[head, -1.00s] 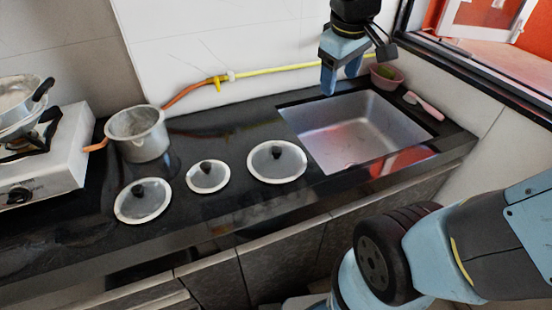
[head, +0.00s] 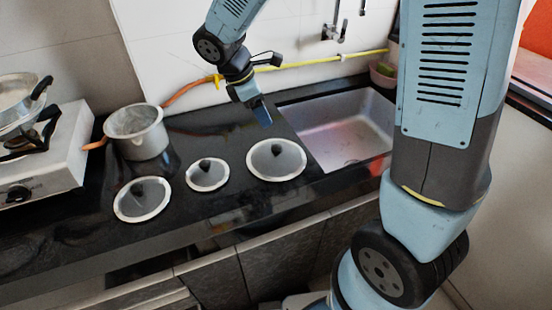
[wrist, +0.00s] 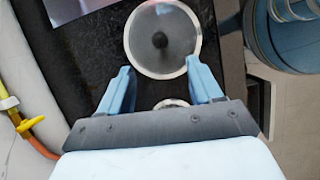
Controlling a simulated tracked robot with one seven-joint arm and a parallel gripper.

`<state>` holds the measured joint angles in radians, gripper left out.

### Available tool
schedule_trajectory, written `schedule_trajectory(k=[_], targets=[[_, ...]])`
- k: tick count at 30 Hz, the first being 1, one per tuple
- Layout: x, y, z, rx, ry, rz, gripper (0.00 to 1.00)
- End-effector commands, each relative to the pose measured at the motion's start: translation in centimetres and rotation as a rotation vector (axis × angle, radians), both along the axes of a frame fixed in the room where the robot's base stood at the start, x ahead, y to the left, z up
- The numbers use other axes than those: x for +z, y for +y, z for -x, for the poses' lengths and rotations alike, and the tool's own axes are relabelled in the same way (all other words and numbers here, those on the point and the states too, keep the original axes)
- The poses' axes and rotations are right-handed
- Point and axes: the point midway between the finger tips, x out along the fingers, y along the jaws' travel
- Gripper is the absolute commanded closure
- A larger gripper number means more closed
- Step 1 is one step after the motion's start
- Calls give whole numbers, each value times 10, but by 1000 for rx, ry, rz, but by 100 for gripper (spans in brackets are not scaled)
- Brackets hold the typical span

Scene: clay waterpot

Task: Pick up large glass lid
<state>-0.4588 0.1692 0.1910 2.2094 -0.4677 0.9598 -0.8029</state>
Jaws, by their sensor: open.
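Three round glass lids with pale metal rims and black knobs lie in a row on the dark counter. The right lid (head: 290,163) is the widest in the head view, the middle lid (head: 208,183) is the smallest, and the left lid (head: 128,207) is nearly as wide as the right one. My gripper (head: 265,119) is open and empty above the counter, behind the right lid in the picture. In the wrist view the right lid (wrist: 150,24) lies just ahead of my open fingers (wrist: 159,66). A sliver of another rim (wrist: 172,103) shows between the fingers, mostly hidden by the gripper.
A sink (head: 335,130) is right of the lids, partly hidden by my arm. A metal pot (head: 140,138) stands behind the left lid, and a white stove (head: 60,160) is at the left. A yellow and orange hose (head: 300,66) runs along the wall.

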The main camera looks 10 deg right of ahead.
Motion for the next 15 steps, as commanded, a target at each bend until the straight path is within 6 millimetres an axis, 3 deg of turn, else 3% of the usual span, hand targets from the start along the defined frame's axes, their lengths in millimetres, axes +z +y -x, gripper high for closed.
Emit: schedule_trajectory(k=[6, 15], targets=[[-15, 14, -1, 84, 34, 29, 36], [-55, 0, -6, 90, 39, 32, 36]])
